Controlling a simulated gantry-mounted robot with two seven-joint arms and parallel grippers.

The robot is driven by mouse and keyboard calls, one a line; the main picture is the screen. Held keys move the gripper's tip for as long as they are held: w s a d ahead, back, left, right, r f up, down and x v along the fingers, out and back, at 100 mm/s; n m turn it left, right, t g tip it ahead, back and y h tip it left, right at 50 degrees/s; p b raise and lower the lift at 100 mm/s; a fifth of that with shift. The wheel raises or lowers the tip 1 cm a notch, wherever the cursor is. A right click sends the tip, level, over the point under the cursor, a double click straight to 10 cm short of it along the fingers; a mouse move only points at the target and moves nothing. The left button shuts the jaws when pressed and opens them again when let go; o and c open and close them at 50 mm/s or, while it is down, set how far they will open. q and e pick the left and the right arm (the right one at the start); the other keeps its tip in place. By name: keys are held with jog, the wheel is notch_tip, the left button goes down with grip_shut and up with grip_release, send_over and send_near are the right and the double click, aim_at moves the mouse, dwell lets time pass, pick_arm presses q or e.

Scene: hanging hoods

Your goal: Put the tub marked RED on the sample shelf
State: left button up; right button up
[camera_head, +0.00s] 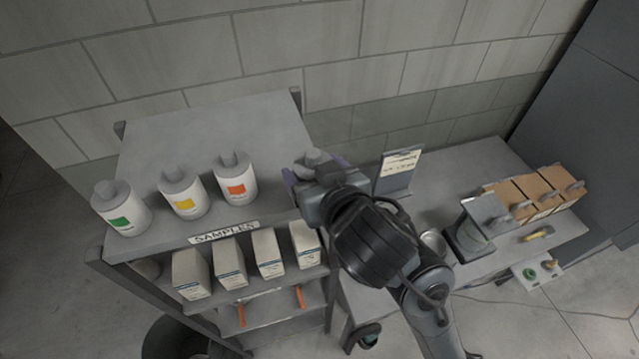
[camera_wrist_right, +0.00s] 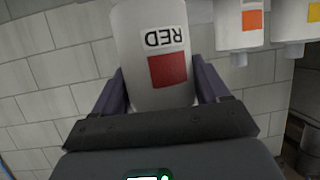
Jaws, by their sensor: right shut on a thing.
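The tub marked RED (camera_wrist_right: 152,42) is white with a red square and shows upside down in the right wrist view. My right gripper (camera_head: 315,174) is shut on it, with one finger on each side. In the head view, only its grey top (camera_head: 313,158) shows above the gripper, which hides the rest. It is at the right end of the top board of the sample shelf (camera_head: 215,128), labelled SAMPLES. I cannot tell whether its base touches the board. My left gripper is not in view.
Tubs with green (camera_head: 122,212), yellow (camera_head: 183,195) and orange (camera_head: 235,182) squares stand in a row left of my gripper. Several cartons (camera_head: 229,262) fill the board below. A workbench (camera_head: 465,170) on the right holds a clipboard (camera_head: 398,172) and brown boxes (camera_head: 535,193).

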jog(key=w, duration=0.2)
jog(key=w+a+b, duration=0.1)
jog(key=w, duration=0.1)
jog(key=w+b, duration=0.1)
jog(key=w, duration=0.1)
jog(key=shift+w+a+f, duration=0.15)
jog(key=shift+a+f, duration=0.1)
jog(key=shift+f, duration=0.15)
jog(key=shift+w+a+f+b, duration=0.1)
jog(key=shift+w+f+b, duration=0.35)
jog(key=shift+f+b, duration=0.2)
jog(key=shift+f, duration=0.15)
jog(key=shift+f, duration=0.3)
jog(key=o, duration=0.8)
jog(key=shift+o, duration=0.2)
